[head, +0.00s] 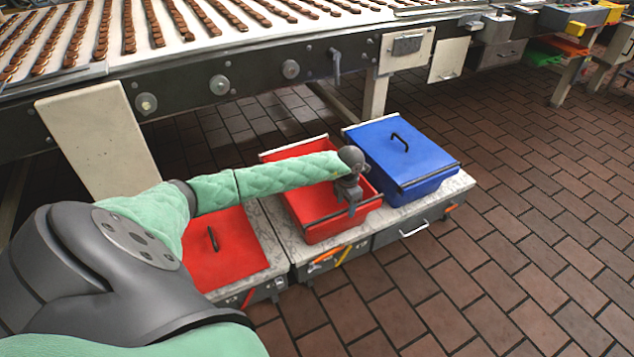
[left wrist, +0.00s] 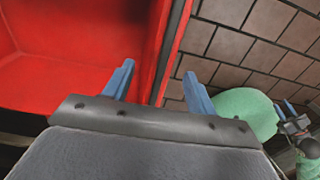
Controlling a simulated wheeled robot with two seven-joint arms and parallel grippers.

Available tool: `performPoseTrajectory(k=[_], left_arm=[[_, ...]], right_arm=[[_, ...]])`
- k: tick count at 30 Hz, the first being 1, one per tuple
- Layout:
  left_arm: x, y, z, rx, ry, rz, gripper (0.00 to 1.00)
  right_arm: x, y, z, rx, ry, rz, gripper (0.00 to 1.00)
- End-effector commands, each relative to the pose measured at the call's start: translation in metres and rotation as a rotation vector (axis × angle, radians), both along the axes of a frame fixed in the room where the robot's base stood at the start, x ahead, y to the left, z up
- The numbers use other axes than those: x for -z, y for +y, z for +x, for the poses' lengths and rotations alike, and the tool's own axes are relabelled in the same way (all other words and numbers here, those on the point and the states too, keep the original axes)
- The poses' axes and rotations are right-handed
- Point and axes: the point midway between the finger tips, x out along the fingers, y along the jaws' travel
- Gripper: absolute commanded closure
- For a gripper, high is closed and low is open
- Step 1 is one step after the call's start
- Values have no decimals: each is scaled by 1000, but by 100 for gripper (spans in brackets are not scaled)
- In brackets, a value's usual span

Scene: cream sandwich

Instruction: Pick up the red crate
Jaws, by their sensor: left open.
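An open red crate (head: 312,228) stands on a marbled grey top in the middle of the head view. My left arm reaches across it, and my left gripper (head: 347,205) is at its near wall, toward the right. In the left wrist view, the blue fingers of my left gripper (left wrist: 159,72) are apart, with the red crate's wall (left wrist: 160,55) between them in the picture. The crate's inside shows at left and the brick floor at right. I cannot tell whether the fingers touch the wall.
A red crate with a black handle (head: 225,262) is at left, partly behind my arm. A blue lidded crate (head: 415,150) is close at right. The conveyor (head: 250,45) runs behind above them. Brick floor (head: 530,240) is free at right.

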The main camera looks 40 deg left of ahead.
Motion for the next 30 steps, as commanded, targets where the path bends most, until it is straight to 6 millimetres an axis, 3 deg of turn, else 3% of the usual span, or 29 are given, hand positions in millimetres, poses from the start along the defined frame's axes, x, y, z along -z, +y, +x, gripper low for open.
performPoseTrajectory(k=[12, 19, 20, 28, 30], left_arm=[[47, 1, -1, 0, 1, -2, 43], [50, 2, -1, 0, -1, -1, 43], [50, 1, -1, 0, -1, -1, 45], [50, 1, -1, 0, -1, -1, 98], [49, 1, -1, 0, -1, -1, 100]], right_arm=[[-2, 0, 0, -1, 0, 1, 67], [-3, 1, 0, 0, -1, 2, 67], [-3, 1, 0, 0, -1, 2, 67], [-2, 1, 0, 0, 0, 1, 67], [-2, 1, -1, 0, 0, 1, 67]])
